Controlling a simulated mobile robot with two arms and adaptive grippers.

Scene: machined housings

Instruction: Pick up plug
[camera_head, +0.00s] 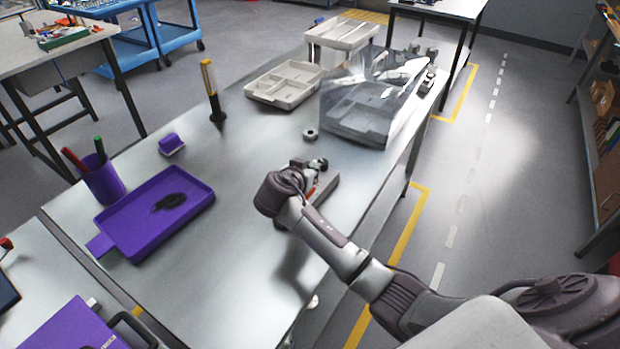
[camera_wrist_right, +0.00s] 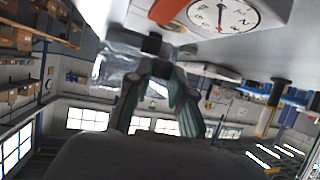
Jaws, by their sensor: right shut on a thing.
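My right gripper (camera_wrist_right: 158,70) shows in the right wrist view with its two fingers closed together on a small dark piece, which looks to be the plug (camera_wrist_right: 151,45). In the head view my right arm reaches in from the lower right, and the gripper (camera_head: 314,165) is beside a grey block (camera_head: 326,186) on the table. My own wrist hides most of the fingers and the plug there. I cannot tell whether the plug is clear of the block. My left gripper is in neither view.
The metal table (camera_head: 235,235) carries a purple tray (camera_head: 150,232), a purple cup with pens (camera_head: 103,180), a small ring (camera_head: 310,135), a divided grey tray (camera_head: 283,86) and a clear box (camera_head: 365,108). A white dial gauge (camera_wrist_right: 222,14) is close to the fingers in the wrist view.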

